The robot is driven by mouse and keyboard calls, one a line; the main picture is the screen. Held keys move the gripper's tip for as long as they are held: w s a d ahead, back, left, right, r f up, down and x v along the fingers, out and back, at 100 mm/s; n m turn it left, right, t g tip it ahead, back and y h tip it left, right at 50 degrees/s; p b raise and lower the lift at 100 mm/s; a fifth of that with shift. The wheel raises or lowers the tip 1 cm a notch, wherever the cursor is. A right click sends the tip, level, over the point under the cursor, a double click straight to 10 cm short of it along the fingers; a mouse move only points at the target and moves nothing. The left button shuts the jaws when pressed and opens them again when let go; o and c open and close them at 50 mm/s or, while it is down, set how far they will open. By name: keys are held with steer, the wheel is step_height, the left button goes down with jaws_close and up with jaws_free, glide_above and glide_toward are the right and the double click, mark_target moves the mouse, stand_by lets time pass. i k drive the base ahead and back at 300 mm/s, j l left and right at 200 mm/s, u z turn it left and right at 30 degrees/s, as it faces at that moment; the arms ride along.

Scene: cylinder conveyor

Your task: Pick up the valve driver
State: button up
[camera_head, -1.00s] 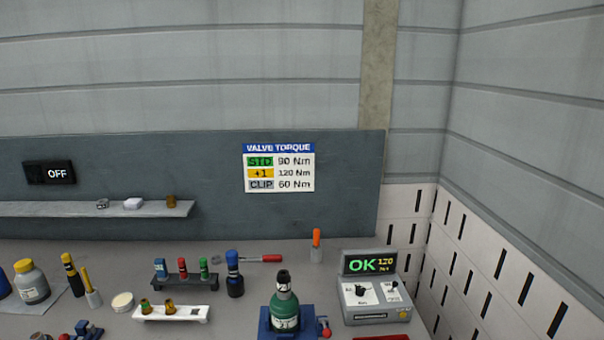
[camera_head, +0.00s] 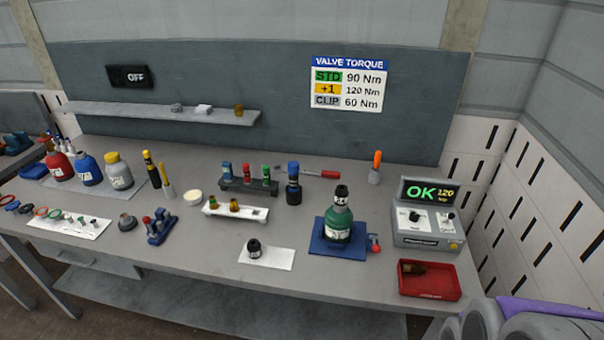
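No label marks the valve driver, so I cannot tell for sure which tool it is. A blue-topped dark upright tool (camera_head: 293,184) stands on the grey bench behind the white block. A red-handled tool with a metal shaft (camera_head: 319,174) lies at the back of the bench. A small green cylinder (camera_head: 338,221) with a black valve on top stands upright in a blue fixture (camera_head: 320,245) with a red-knobbed clamp at its right. A loose black valve (camera_head: 254,248) stands on a white mat (camera_head: 280,259) at the front. My gripper is not in view.
A tester (camera_head: 428,226) reading OK 120 stands right of the fixture. A red tray (camera_head: 445,286) holds a dark piece. A tool rack (camera_head: 235,184) and white holder (camera_head: 222,210) stand mid-bench. Bottles (camera_head: 118,175) stand left. Grey rounded forms fill the lower right corner.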

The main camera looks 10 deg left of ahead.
mark_target(293, 166)
steer(key=i+j+u, duration=0.1)
steer(key=i+j, duration=0.3)
steer(key=i, duration=0.15)
steer(key=i+j, duration=0.35)
steer(key=i, duration=0.2)
steer(key=j+u, duration=0.05)
